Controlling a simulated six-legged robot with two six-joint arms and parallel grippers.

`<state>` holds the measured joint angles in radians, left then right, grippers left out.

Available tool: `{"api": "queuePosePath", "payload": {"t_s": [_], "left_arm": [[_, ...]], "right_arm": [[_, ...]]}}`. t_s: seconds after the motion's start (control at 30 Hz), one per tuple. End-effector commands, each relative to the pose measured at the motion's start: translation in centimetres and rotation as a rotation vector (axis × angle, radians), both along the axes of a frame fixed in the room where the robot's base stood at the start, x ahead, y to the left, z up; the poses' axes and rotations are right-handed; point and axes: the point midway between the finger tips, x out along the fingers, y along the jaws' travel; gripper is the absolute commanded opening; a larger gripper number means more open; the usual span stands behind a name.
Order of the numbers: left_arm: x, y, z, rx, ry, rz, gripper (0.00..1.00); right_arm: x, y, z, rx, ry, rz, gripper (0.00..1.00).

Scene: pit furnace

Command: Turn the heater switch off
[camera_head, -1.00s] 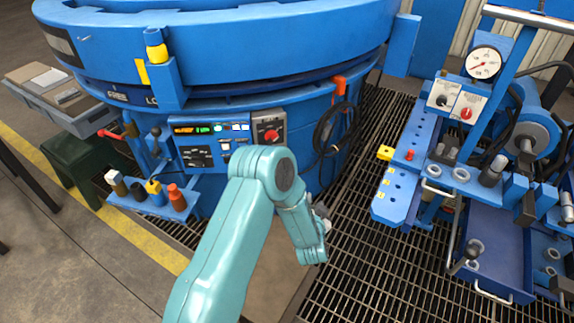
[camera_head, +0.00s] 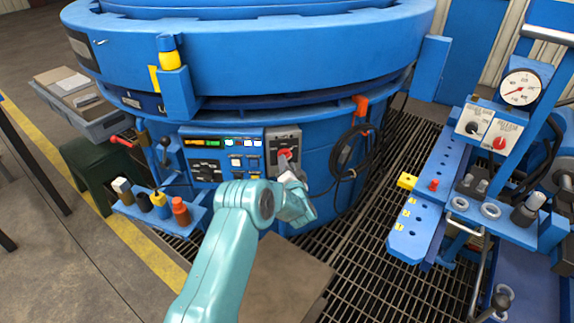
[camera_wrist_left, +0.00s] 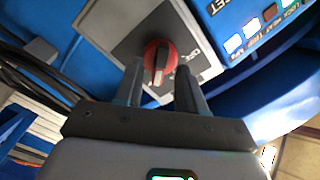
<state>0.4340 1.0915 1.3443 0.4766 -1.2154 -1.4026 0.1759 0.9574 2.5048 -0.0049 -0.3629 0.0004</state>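The heater switch (camera_head: 284,154) is a red rotary knob on a grey plate at the right end of the furnace's control panel. In the left wrist view the red knob (camera_wrist_left: 160,62) shows between and just beyond the fingertips, with its grip bar running nearly along the view's vertical. My left gripper (camera_wrist_left: 160,80) is open, one finger on each side of the knob. In the head view my left gripper (camera_head: 286,166) is right in front of the switch and partly covers it. Contact cannot be told. My right gripper is not in view.
The panel's lit display and buttons (camera_head: 238,142) lie left of the switch. A black cable coil (camera_head: 352,152) hangs to the right with an orange hook (camera_head: 361,105) above. A blue shelf (camera_head: 200,214) with several small bottles is at lower left. A blue test bench (camera_head: 428,215) stands right.

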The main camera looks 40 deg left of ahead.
Motion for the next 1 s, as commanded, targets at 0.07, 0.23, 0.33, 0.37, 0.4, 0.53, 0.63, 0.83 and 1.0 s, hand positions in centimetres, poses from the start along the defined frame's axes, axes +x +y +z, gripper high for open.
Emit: {"api": "queuePosePath", "payload": {"t_s": [0.07, 0.23, 0.33, 0.37, 0.4, 0.53, 0.63, 0.83, 1.0], "left_arm": [[0.44, 0.61, -0.14, 0.0, 0.0, 0.001, 0.39], [0.91, 1.19, -0.03, 0.0, 0.001, 0.002, 0.39], [1.0, 1.23, -0.01, 0.0, 0.0, 0.002, 0.39], [1.01, 1.22, -0.01, -0.001, 0.001, 0.003, 0.39], [1.03, 1.21, -0.01, -0.001, 0.001, 0.003, 0.39], [1.08, 1.21, -0.03, -0.001, 0.001, 0.003, 0.17], [1.08, 1.21, -0.03, -0.001, 0.001, 0.003, 0.0], [1.06, 1.22, -0.07, -0.004, -0.003, 0.003, 0.0], [1.07, 1.21, -0.22, -0.028, -0.035, 0.003, 0.0]], "right_arm": [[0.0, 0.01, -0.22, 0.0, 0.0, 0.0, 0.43], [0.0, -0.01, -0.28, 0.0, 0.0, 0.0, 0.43], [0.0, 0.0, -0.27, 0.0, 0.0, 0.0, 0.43], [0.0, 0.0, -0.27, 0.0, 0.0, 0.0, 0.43], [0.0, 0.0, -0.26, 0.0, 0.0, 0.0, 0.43], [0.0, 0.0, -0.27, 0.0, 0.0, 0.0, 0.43], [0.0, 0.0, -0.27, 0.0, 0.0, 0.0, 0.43], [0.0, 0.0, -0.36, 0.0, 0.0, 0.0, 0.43], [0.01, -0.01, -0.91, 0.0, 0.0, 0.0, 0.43]]}}
